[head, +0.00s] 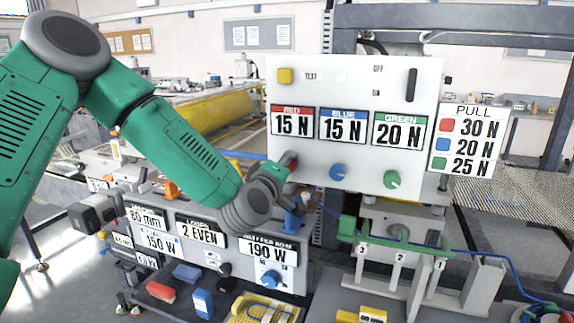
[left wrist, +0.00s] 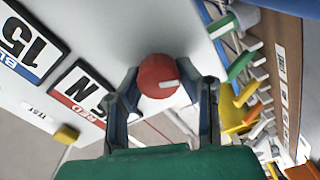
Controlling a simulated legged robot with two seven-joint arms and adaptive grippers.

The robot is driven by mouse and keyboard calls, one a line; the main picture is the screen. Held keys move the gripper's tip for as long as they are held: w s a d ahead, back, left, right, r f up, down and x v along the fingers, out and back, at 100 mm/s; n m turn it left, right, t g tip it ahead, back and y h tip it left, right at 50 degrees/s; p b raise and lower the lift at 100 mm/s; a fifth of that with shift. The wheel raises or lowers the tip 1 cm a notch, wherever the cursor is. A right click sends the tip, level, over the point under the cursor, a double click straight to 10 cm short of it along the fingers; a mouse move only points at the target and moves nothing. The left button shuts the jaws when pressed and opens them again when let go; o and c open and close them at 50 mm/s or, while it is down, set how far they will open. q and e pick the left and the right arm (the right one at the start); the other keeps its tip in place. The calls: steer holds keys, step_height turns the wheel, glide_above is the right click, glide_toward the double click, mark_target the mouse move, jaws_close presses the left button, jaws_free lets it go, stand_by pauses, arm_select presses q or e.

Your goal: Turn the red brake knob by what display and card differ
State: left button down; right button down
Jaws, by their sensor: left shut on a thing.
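The red knob (head: 292,162) sits on the white panel (head: 300,75), below the red display reading 15 N (head: 292,122). My left gripper (head: 280,172) is at this knob and largely hides it in the head view. In the left wrist view the fingers (left wrist: 166,88) are shut on opposite sides of the red knob (left wrist: 158,76), whose white mark shows. The blue display (head: 343,126) reads 15 N and the green one (head: 399,131) 20 N. The PULL card (head: 465,141) reads red 30 N, blue 20 N, green 25 N. My right gripper is out of view.
A blue knob (head: 338,172) and a green knob (head: 392,180) stand right of the red one. A yellow button (head: 285,76) is at the panel's upper left. A lower grey panel (head: 180,258) with more displays stands below my left arm.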

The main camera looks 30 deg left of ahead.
arm_select(q)
steer(key=shift+s+f+m, duration=0.15)
steer(key=shift+f+m, duration=0.25)
steer(key=shift+f, duration=0.1)
steer(key=c, duration=1.2)
jaws_free()
steer(key=shift+o, duration=0.2)
steer(key=shift+r, duration=0.15)
steer(key=shift+r, duration=0.1)
steer(key=v, duration=0.7)
steer(key=shift+a, duration=0.1)
